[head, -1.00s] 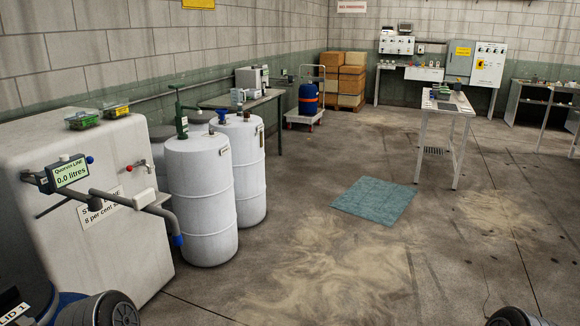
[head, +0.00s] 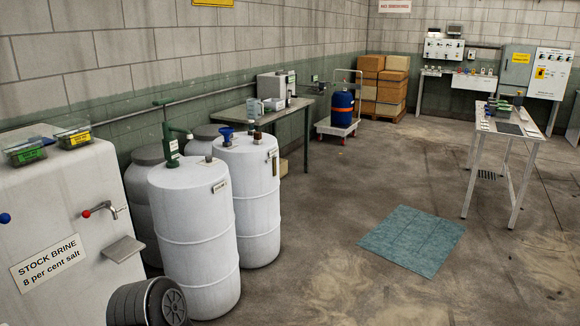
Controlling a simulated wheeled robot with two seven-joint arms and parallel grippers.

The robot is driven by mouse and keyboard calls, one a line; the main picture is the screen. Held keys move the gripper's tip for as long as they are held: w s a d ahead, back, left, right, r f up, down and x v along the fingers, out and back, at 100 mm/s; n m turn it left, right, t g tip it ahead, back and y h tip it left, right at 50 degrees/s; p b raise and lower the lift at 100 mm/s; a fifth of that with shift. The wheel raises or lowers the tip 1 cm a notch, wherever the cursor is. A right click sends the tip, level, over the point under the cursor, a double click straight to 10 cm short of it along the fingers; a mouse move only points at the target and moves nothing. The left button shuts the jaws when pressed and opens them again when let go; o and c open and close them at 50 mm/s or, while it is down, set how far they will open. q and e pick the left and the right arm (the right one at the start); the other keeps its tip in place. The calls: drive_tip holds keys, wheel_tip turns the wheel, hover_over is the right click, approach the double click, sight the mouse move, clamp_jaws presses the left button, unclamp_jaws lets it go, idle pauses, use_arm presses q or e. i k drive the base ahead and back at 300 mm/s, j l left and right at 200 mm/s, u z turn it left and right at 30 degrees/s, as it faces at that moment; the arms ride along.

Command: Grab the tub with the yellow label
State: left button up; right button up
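The tub with the yellow label (head: 73,138) is a small clear tub with dark green contents. It sits on top of the pale stock brine tank (head: 65,205) at the left of the head view, near the tank's back edge. A similar tub with a green label (head: 26,152) stands just left of it, closer to the picture edge. Neither of my grippers shows in the head view, so I cannot see whether they are open or shut.
A red-handled tap (head: 100,209) and small shelf (head: 125,248) project from the tank's front. A blue-green mat (head: 412,238) lies on open floor. A white table (head: 510,129) stands at right.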

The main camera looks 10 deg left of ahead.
sight(74, 133)
drive_tip(key=i+j+u, duration=0.25)
drive_tip(key=i, duration=0.45)
drive_tip(key=i+j+u, duration=0.15)
drive_tip(key=i+u, duration=0.15)
drive_tip(key=i, duration=0.45)
drive_tip(key=i+j, duration=0.25)
drive_tip(key=j, duration=0.2)
drive_tip(key=i+j, duration=0.2)
drive_tip(key=j, duration=0.2)
drive_tip(key=i+j, duration=0.25)
drive_tip(key=j, duration=0.2)
